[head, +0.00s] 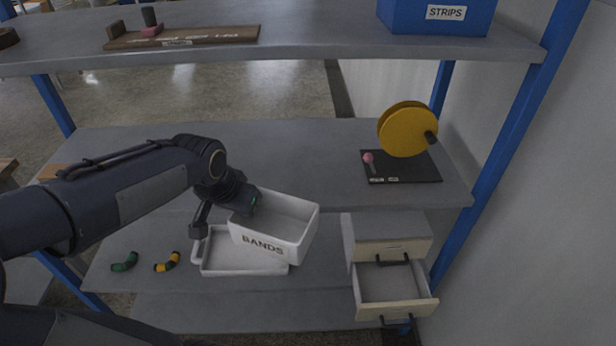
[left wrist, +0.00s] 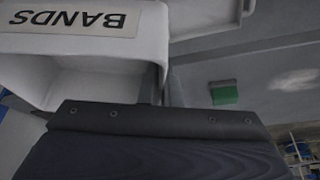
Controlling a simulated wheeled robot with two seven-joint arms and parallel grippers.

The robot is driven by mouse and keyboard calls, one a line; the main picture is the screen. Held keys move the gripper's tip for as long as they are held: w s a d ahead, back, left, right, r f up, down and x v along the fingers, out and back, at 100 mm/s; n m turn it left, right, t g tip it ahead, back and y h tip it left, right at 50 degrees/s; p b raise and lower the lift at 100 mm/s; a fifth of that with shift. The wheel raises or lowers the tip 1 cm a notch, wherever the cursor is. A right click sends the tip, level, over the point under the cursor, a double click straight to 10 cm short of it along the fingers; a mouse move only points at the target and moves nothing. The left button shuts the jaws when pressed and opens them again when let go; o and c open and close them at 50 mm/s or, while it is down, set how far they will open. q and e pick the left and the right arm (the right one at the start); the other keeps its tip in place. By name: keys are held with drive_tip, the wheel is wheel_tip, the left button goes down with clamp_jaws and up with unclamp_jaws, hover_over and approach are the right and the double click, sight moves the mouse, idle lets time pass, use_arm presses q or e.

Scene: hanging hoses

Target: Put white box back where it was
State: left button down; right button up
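The white box (head: 300,238) labelled BANDS is in the middle of the head view, slightly tilted, over a low white tray (head: 215,268) on the lower shelf. My left gripper (head: 246,203) is at the box's upper left edge and appears shut on its wall. The box also shows in the left wrist view (left wrist: 152,48), label upside down, close to my gripper (left wrist: 160,88). The fingertips are mostly hidden there. The inside of the box looks empty where I can see it. My right gripper is not in view.
A drawer unit (head: 392,232) with its lower drawer (head: 395,285) pulled open stands to the right. A green piece (head: 124,262) and a yellow-black piece (head: 167,262) lie left of the tray. The middle shelf (head: 290,150) is above, with a yellow reel (head: 407,132) at right.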

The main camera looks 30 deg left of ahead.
use_arm(q)
drive_tip(key=w+a+p, duration=0.1)
drive_tip(key=w, duration=0.4)
drive_tip(key=w+a+p, duration=0.1)
drive_tip(key=w, duration=0.5)
drive_tip(key=w+a+r+p, duration=0.1)
drive_tip(key=w+p, duration=0.1)
drive_tip(key=w, duration=0.4)
drive_tip(key=shift+w+a, duration=0.1)
drive_tip(key=shift+a, duration=0.25)
drive_tip(key=x, duration=0.3)
drive_tip(key=shift+f+p, duration=0.3)
drive_tip(key=shift+p, duration=0.1)
drive_tip(key=shift+s+d+f, duration=0.1)
drive_tip(key=shift+s, duration=0.1)
drive_tip(key=c, duration=1.6)
unclamp_jaws()
drive_tip(key=shift+c, duration=0.2)
drive_tip(key=v, duration=0.4)
drive_tip(key=shift+r+b, duration=0.3)
drive_tip(key=shift+b, duration=0.05)
drive_tip(key=s+d+b, duration=0.2)
drive_tip(key=s+b, duration=0.1)
drive_tip(key=s, duration=0.9)
drive_tip(key=shift+r, duration=0.2)
